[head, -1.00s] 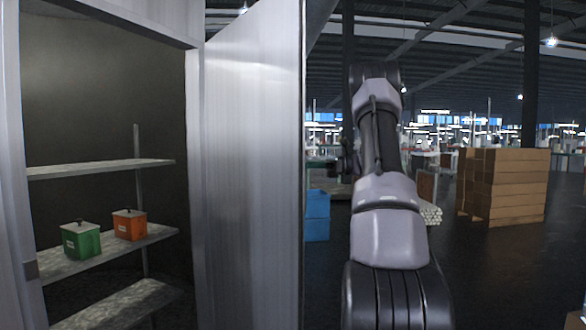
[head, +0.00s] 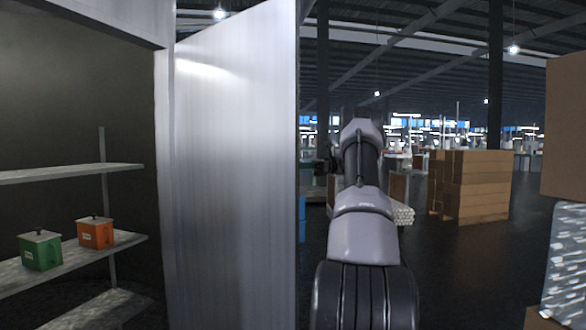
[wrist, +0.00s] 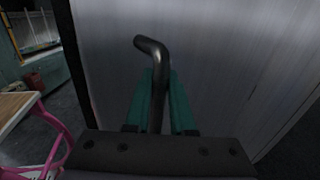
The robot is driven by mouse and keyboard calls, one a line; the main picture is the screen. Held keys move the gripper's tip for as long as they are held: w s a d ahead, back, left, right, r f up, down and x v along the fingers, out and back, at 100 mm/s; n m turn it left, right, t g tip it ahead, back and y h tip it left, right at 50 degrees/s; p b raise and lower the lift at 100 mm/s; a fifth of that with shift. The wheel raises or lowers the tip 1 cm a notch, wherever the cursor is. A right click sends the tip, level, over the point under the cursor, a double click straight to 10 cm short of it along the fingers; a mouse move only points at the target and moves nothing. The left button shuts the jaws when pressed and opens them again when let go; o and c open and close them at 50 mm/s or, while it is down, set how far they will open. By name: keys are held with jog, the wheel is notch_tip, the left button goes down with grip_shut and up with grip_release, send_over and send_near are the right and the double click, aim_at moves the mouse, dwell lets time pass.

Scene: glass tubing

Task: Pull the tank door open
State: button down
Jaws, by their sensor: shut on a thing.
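The tank door (head: 235,170) is a tall grey metal panel, standing open at the right side of the tank (head: 163,180). In the wrist view the door (wrist: 225,60) fills the background, with a dark bent bar handle (wrist: 152,48) on it. My gripper (wrist: 160,85) has its two green fingers on either side of the handle, shut on it. In the head view my arm runs along the right of the door, and the gripper and handle are hidden.
Inside the tank are grey shelves (head: 70,172) with a green box (head: 40,250) and an orange box (head: 95,232). Stacked brown cartons (head: 470,185) stand farther back, and another carton pile (head: 566,130) is close at the right. Dark floor (head: 460,265) lies open between.

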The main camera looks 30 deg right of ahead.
jog(key=c, duration=0.8)
grip_release()
jog(key=shift+o, duration=0.2)
jog(key=v, duration=1.1)
jog(key=c, duration=0.8)
jog(key=shift+s+a, duration=0.1)
grip_shut()
